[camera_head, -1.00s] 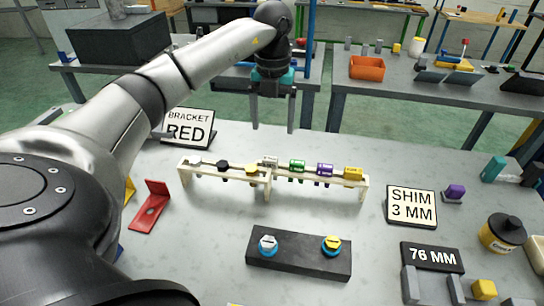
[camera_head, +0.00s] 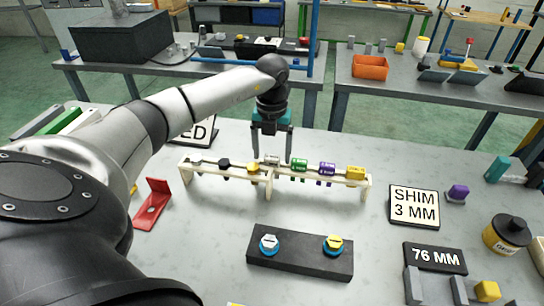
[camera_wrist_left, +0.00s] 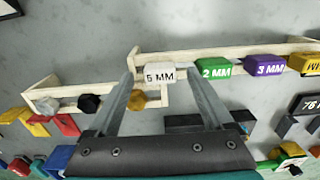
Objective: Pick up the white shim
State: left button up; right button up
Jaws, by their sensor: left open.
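The white shim (camera_head: 272,159), marked 5 MM in the wrist view (camera_wrist_left: 159,73), hangs at the left end of the row of shims on the pale wooden rack (camera_head: 364,185). Beside it are a green 2 MM shim (camera_head: 299,164), a purple 3 MM shim (camera_head: 327,168) and a yellow shim (camera_head: 356,172). My left gripper (camera_head: 271,157) is open at the rack. In the wrist view its fingertips (camera_wrist_left: 159,68) lie on either side of the white shim. I cannot tell whether they touch it. My right gripper is not in view.
White, black and yellow pieces sit on the rack's lower left part. A black block (camera_head: 299,256) with two knobs stands in front. A "SHIM 3 MM" sign (camera_head: 413,206) is to the right. A red bracket (camera_head: 152,204) lies at left.

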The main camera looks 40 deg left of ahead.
pick_arm(q)
jog(key=shift+c, duration=0.3)
grip_shut()
dwell(0.3)
jog(key=shift+r, duration=0.15)
